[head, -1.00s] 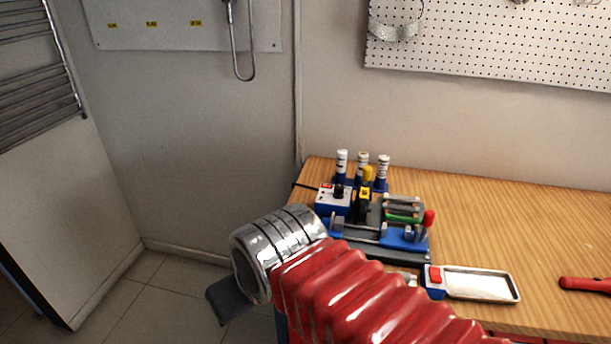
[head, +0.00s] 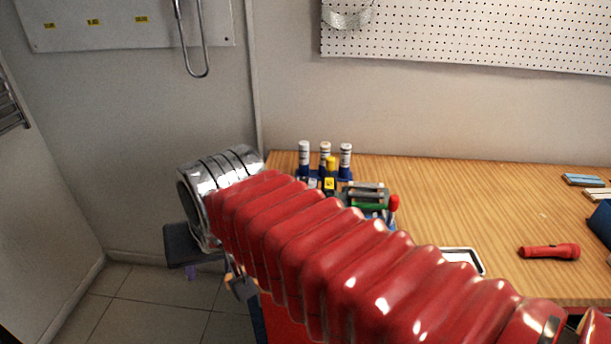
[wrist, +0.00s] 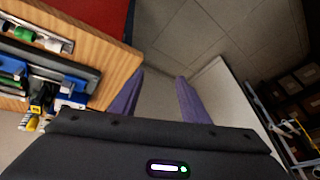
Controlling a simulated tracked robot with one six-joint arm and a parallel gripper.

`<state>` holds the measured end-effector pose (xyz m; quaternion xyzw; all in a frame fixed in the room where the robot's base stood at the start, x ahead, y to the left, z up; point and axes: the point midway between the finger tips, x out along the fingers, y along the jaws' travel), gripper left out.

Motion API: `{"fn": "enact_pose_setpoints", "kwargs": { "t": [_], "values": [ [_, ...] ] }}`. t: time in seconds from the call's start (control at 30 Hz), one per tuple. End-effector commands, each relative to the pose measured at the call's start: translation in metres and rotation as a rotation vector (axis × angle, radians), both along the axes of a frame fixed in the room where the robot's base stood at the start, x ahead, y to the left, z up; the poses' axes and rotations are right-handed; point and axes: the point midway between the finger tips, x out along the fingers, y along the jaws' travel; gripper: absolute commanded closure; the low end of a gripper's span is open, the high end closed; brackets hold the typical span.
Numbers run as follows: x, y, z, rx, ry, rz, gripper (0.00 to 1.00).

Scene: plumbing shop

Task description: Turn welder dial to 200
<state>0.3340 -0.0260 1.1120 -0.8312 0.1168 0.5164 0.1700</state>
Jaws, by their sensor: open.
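The welder and its dial are hidden behind my red arm in the head view. In the wrist view, a blue and white block (wrist: 72,98) at the bench end may be the welder, partly cut off by my wrist housing; I cannot make out a dial or its numbers. My gripper (wrist: 158,84) shows as two purple fingers spread apart with nothing between them. It points down past the bench's end, over the floor, to the right of the block in the wrist view.
A yellow and black tool (head: 330,172) and several white-capped bottles (head: 304,154) stand on the wooden bench (head: 450,190). A green and grey fixture (head: 368,190), a metal tray (head: 464,257) and a red flashlight (head: 549,252) lie to the right. Floor left of the bench is clear.

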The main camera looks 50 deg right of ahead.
Motion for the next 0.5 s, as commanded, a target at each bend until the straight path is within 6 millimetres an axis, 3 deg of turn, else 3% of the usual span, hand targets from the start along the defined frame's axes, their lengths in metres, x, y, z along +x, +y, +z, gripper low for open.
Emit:
{"fn": "enact_pose_setpoints", "kwargs": {
  "t": [0.5],
  "values": [
    [0.074, -0.098, 0.039, 0.361, 0.04, -0.814, 0.59]
  ]
}}
